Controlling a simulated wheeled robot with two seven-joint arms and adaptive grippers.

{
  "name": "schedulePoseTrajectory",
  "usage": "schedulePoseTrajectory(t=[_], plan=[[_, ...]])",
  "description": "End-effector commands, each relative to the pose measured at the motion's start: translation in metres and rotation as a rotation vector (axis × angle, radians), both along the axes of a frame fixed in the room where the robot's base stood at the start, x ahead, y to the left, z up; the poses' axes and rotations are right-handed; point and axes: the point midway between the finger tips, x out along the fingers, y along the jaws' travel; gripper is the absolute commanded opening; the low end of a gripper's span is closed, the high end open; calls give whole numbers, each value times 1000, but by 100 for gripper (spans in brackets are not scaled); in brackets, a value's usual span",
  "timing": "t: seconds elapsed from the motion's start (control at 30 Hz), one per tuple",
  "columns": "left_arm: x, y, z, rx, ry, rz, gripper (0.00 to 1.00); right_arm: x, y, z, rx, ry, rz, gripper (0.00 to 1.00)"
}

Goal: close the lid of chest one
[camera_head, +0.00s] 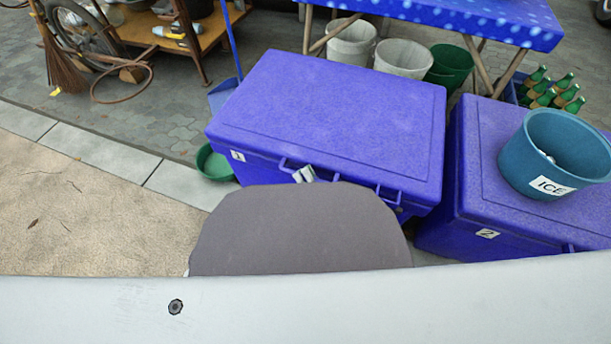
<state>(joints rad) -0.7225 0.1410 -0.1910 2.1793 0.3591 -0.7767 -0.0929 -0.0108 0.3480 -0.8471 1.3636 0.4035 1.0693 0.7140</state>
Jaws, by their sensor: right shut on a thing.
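Chest one (335,115) is a blue-purple cooler with a white label "1" near its front left corner. Its lid lies over the top and looks flat or nearly so. I cannot tell whether its edge is fully seated. My right gripper (304,174) shows only as small pale fingertips at the lid's front edge, shut on the front handle. The rest of this gripper and part of the chest's front are hidden behind a grey rounded part in the foreground. My left gripper is not in view.
Chest two (487,160) stands close on the right, with a blue ice bucket (540,165) on its lid. A blue table (470,18), buckets (403,58) and green bottles (550,88) are behind. A green basin (213,163) sits left of chest one. Paving at left is open.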

Motion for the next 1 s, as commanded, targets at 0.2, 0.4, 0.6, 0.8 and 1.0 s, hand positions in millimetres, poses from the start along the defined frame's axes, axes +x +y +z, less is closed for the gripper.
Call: schedulePoseTrajectory(t=[0.2, 0.4, 0.6, 0.8, 1.0], plan=[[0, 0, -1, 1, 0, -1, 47, -4, -2, -17, -26, 31, 1, 26], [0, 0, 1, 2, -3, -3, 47, -3, -2, -14, -21, 26, 1, 26], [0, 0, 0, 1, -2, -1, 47, -2, -2, -11, -19, 21, 0, 26], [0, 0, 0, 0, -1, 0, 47, 0, -2, -2, -15, 17, -2, 26], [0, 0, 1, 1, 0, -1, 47, 1, -3, 13, -12, 17, -2, 26]])
